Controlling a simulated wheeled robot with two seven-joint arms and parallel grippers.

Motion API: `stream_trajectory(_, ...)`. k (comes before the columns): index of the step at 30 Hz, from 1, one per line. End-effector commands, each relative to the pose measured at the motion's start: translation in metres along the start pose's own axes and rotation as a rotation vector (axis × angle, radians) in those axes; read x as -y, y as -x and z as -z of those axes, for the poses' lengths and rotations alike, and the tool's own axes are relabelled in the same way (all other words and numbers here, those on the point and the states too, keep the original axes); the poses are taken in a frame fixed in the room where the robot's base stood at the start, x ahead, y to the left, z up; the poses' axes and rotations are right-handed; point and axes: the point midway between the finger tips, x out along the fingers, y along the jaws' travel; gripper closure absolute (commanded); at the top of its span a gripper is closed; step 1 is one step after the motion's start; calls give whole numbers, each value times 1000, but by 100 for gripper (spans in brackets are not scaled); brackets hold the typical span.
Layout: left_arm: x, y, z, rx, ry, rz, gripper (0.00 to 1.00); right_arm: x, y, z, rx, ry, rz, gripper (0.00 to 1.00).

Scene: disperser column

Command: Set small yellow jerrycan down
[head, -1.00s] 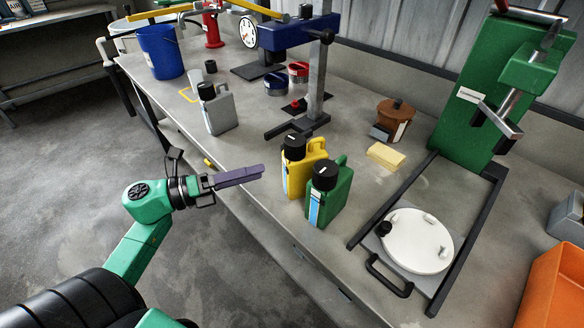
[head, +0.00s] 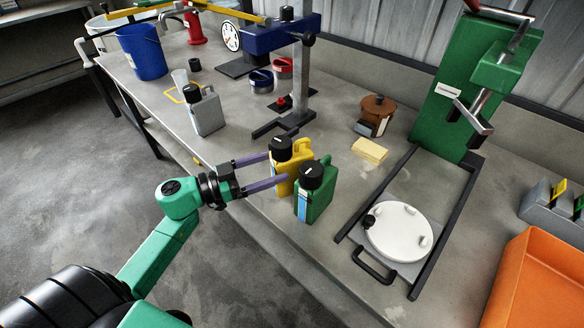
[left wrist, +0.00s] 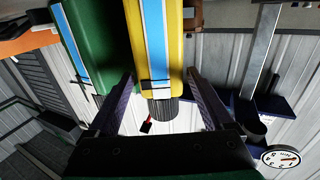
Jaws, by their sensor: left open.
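The small yellow jerrycan (head: 283,167) with a black cap stands upright on the workbench (head: 236,150). My left gripper (head: 276,169) is open at the jerrycan's near side, with one purple finger to each side of it in the head view. In the left wrist view, the yellow jerrycan (left wrist: 170,40) appears inverted between the two spread fingers (left wrist: 158,78), with its blue-white label facing the camera. Whether either finger touches it is unclear. The right gripper is not in view.
A green jerrycan (head: 317,195) stands close beside the yellow one, near the lower finger. A grey jerrycan (head: 207,112) stands farther left. A stand post (head: 305,80), a yellow sponge (head: 369,150) and a white round plate (head: 398,232) are around. Bench between grey and yellow cans is clear.

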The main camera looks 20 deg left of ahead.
Motion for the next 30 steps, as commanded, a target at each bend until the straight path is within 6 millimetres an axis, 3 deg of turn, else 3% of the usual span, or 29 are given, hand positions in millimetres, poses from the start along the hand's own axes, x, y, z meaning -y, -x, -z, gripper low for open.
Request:
stream_trajectory(9,2,-52,2,-3,-1,0,15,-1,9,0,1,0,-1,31)
stream_trajectory(16,1,-56,0,1,-1,0,15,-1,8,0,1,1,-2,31)
stream_trajectory(17,1,-56,0,1,-1,0,23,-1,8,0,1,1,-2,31)
stream_trajectory(23,1,-56,1,0,-2,0,99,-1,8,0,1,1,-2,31)
stream_trajectory(30,1,-56,2,-2,-3,0,100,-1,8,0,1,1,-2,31)
